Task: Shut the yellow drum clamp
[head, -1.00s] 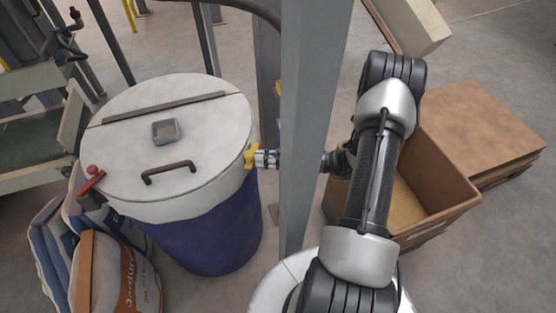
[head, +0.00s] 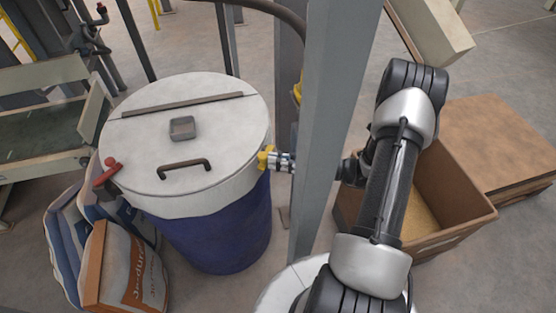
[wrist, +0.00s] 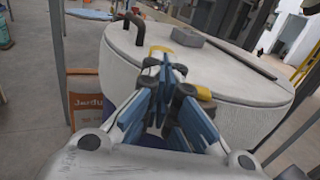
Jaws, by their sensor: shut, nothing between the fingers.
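The white-lidded blue drum (head: 215,235) stands left of centre in the head view. A yellow part (head: 266,158), which looks like the yellow clamp, shows at the right of its lid rim. My gripper (head: 274,161) reaches in from the right, past the grey post, with its tip at this yellow part. In the wrist view my gripper (wrist: 172,95) has its fingers together, empty, close to the lid's side. Yellow pieces (wrist: 160,50) show at the fingertips; I cannot tell clamp from finger there. The fingers hide much of the rim, and the clamp's position is unclear.
A grey post (head: 330,130) stands between drum and arm. A red-handled clamp (head: 108,170) is on the rim's left side. Sacks (head: 125,270) lean at the drum's lower left. An open cardboard box (head: 455,222) is at the right. The lid has a dark handle (head: 185,168).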

